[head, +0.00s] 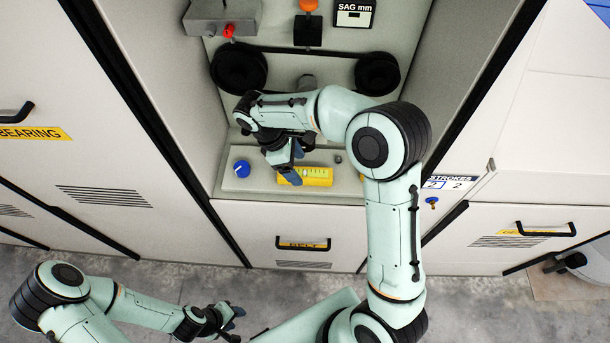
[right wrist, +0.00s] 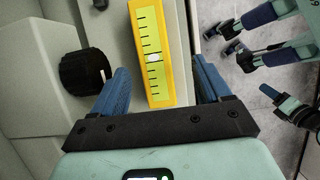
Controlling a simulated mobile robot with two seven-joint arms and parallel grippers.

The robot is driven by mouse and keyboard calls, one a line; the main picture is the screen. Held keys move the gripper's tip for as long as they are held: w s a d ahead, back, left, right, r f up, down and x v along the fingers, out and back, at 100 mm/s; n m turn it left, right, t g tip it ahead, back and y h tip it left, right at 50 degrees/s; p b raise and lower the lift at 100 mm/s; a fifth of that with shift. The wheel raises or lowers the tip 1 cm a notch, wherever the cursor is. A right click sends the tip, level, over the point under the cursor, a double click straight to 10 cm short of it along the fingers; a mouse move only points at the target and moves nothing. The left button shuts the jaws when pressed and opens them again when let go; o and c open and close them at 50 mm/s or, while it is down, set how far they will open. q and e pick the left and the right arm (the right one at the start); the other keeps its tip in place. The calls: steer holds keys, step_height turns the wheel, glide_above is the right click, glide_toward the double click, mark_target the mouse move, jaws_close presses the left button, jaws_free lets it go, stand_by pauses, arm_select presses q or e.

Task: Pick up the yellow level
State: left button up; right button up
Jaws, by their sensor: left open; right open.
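The yellow level (head: 317,177) lies on the narrow grey ledge of the machine's recess. In the right wrist view the level (right wrist: 152,50) shows its yellow-green scale with black marks and a pale bubble. My right gripper (head: 292,162) is over the ledge at the level's left part and hides some of it. In the right wrist view its blue fingers stand apart on either side of the level, with visible gaps. I cannot tell how far above it they are. My left gripper (head: 236,317) is low at the bottom of the head view, open, empty and away from the level.
A blue knob (head: 241,169) stands on the ledge left of the level. Black rollers (head: 239,68) and an orange knob (head: 308,5) are further back. Recess walls bound both sides. A drawer front with a black handle (head: 303,243) is below. Grey floor (head: 180,275) lies in front.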

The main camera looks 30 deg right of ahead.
mark_target(303, 173)
steer(key=shift+w+x, duration=0.2)
steer(key=shift+x, duration=1.15)
steer(key=shift+w+x, duration=0.2)
steer(key=shift+x, duration=1.15)
jaws_close()
steer(key=shift+r, duration=0.1)
